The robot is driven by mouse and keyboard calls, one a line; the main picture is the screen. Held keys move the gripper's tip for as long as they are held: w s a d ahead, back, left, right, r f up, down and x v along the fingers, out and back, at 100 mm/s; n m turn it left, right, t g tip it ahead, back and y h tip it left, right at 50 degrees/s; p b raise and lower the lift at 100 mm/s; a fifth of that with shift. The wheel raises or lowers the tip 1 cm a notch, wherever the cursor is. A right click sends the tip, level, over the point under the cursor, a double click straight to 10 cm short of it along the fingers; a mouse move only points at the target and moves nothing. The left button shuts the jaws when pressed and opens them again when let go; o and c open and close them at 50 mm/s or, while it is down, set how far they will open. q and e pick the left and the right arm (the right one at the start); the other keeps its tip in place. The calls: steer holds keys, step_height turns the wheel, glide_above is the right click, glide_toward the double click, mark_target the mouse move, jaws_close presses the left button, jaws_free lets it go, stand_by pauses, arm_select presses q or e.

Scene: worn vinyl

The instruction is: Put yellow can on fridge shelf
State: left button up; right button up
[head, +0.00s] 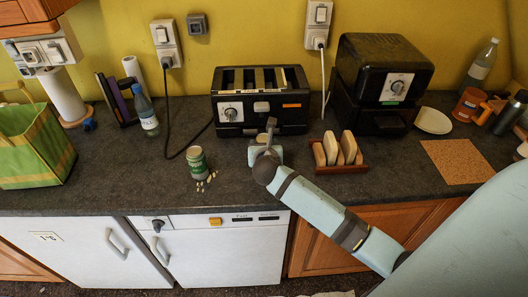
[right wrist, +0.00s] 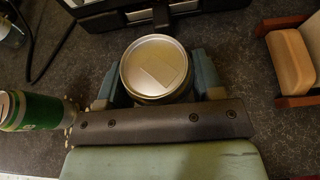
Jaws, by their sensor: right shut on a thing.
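My right gripper (head: 265,153) is low over the dark countertop, just in front of the black toaster. In the right wrist view its blue fingers (right wrist: 160,82) stand on either side of a round can (right wrist: 155,65) and are shut on it. The can's silver lid faces the camera; its side is mostly hidden, so I cannot make out yellow. In the head view the gripper largely hides this can. My left gripper is not in view. No open fridge or fridge shelf shows; white appliance fronts (head: 222,262) below the counter are closed.
A green can (head: 197,165) with scattered pale pieces stands left of the gripper. The black toaster (head: 262,112) is behind it, and a wooden rack (head: 340,168) with slices is to the right. A green bag (head: 35,150) and bottle (head: 147,115) stand left.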

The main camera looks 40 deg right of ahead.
steer(key=shift+f, duration=1.3)
steer(key=o, duration=1.1)
steer(key=shift+f, duration=0.1)
